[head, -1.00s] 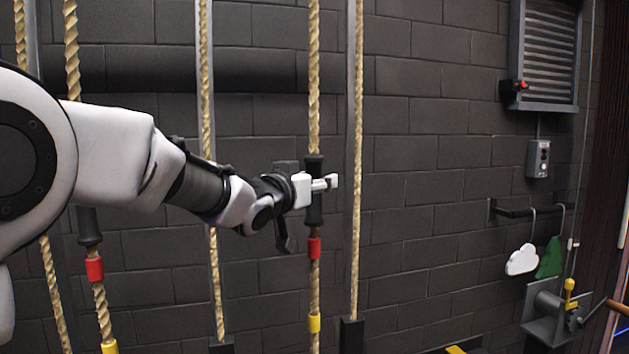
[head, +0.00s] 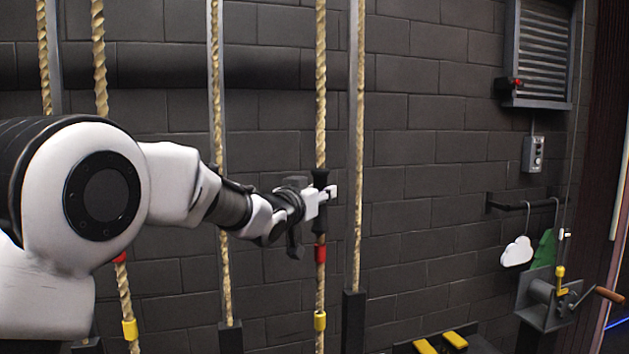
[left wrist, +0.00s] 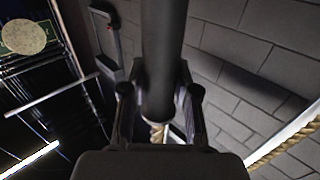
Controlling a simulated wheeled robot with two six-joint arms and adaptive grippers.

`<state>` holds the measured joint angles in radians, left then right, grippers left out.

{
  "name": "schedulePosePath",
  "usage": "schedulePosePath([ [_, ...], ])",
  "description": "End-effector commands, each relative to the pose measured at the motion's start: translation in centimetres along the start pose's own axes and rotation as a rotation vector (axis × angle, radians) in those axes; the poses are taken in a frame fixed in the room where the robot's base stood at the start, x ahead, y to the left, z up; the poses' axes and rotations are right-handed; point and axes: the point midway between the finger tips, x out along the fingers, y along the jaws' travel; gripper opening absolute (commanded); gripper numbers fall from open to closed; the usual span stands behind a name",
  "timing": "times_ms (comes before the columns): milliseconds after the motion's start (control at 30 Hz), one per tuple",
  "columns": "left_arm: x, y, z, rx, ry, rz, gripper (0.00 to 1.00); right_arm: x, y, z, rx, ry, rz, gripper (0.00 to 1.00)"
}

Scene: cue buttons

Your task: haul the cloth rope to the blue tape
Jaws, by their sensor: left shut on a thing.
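My left gripper (head: 324,196) is shut on the black grip sleeve (head: 320,225) of a tan rope (head: 320,75) in the middle of the head view. In the left wrist view the dark sleeve (left wrist: 163,60) runs between the two fingers, with a bit of rope below it. Under the sleeve the rope carries a red tape band (head: 320,252) and, lower, a yellow band (head: 320,320). No blue tape shows in these views. Which rope is the cloth rope is not marked in view. My right gripper is out of view.
Another rope at left has a red band (head: 120,257) and a yellow band (head: 130,330); my arm hides part of it. Grey upright rails (head: 354,250) flank the ropes. At right are a cloud cutout (head: 516,251), a green tree cutout (head: 544,250) and a crank winch (head: 541,292).

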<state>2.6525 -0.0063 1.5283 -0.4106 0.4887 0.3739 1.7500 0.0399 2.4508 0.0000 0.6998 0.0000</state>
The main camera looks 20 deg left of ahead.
Motion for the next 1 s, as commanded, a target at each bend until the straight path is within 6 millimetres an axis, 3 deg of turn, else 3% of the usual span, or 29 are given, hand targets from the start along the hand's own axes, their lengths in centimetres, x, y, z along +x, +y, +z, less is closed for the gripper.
schedulePosePath([
  [33, 0.6, -0.1, 2.9, 0.0, -0.015, -0.001, 0.0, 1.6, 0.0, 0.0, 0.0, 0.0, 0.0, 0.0],
  [100, 0.9, -0.1, 4.9, -0.001, -0.016, -0.001, 0.0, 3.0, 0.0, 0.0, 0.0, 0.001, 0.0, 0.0],
  [300, 0.9, -0.1, 9.7, 0.0, -0.016, -0.001, 0.0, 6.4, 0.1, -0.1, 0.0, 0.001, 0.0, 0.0],
  [400, 0.8, -0.1, 11.1, 0.0, -0.013, 0.0, 0.0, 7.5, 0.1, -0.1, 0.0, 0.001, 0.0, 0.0],
  [600, 0.8, -0.2, 12.4, 0.0, -0.011, -0.001, 0.0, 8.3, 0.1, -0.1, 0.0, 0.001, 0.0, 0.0],
  [967, 0.8, -0.2, 12.3, 0.0, -0.007, 0.0, 0.0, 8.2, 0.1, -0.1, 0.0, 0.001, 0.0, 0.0],
  [1000, 0.8, -0.2, 12.2, 0.0, -0.007, 0.0, 0.4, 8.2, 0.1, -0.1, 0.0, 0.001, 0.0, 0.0],
])
